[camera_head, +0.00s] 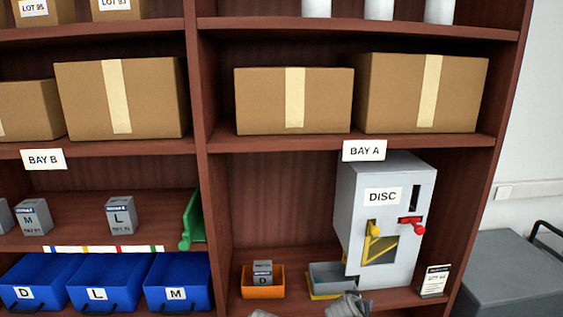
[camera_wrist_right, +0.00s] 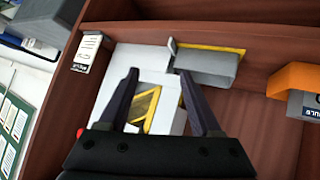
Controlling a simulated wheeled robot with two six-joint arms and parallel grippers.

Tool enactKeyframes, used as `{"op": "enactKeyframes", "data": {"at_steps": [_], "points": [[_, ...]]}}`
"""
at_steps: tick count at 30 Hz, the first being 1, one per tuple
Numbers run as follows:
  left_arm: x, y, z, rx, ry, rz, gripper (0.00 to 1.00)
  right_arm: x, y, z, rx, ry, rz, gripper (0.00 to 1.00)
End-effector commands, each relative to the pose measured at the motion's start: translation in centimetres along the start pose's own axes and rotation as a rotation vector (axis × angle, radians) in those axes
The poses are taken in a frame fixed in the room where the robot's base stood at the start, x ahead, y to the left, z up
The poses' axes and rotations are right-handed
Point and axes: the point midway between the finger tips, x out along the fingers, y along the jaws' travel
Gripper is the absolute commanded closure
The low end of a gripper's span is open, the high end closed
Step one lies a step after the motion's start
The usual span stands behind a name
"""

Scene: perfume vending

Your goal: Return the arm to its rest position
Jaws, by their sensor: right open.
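My right gripper (camera_wrist_right: 156,74) is open in the right wrist view, with nothing between its two dark fingers. It points at the white DISC dispenser (camera_wrist_right: 130,75) and its grey tray (camera_wrist_right: 205,67); I cannot tell its distance from them. In the head view a grey part that looks like my right arm (camera_head: 349,305) shows at the bottom edge, in front of the dispenser (camera_head: 350,210). The dispenser has a yellow knob, a red handle and a yellow-edged opening. Its grey tray (camera_head: 330,276) appears empty. My left gripper is not in view.
An orange bin (camera_head: 262,290) holding a small grey box (camera_head: 262,268) stands left of the tray. A small card (camera_head: 434,281) stands at the right. Blue bins (camera_head: 110,280) fill the lower left. Shelf walls and the upper shelf bound the bay.

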Motion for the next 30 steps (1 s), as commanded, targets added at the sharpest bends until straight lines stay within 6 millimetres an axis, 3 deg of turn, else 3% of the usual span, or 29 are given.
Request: {"op": "enactKeyframes", "data": {"at_steps": [1, 3, 6, 9, 12, 18, 30], "points": [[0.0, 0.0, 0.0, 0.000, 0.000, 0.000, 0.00, -1.2, -2.0, 3.0, -0.062, -0.113, -0.029, 0.35], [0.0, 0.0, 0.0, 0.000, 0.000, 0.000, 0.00, -3.0, -4.2, 6.9, -0.158, -0.272, -0.079, 0.35], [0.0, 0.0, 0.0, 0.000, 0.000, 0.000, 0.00, -6.1, -6.8, 11.7, -0.297, -0.464, -0.167, 0.35], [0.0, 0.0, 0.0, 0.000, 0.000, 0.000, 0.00, -9.2, -8.5, 15.3, -0.419, -0.612, -0.256, 0.35], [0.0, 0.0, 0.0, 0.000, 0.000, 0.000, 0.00, -11.7, -9.4, 17.6, -0.512, -0.712, -0.327, 0.35], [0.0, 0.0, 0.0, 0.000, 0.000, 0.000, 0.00, -13.8, -10.0, 19.4, -0.590, -0.792, -0.391, 0.35], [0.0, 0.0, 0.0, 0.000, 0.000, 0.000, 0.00, -13.8, -10.0, 19.4, -0.590, -0.793, -0.392, 0.35]]}}
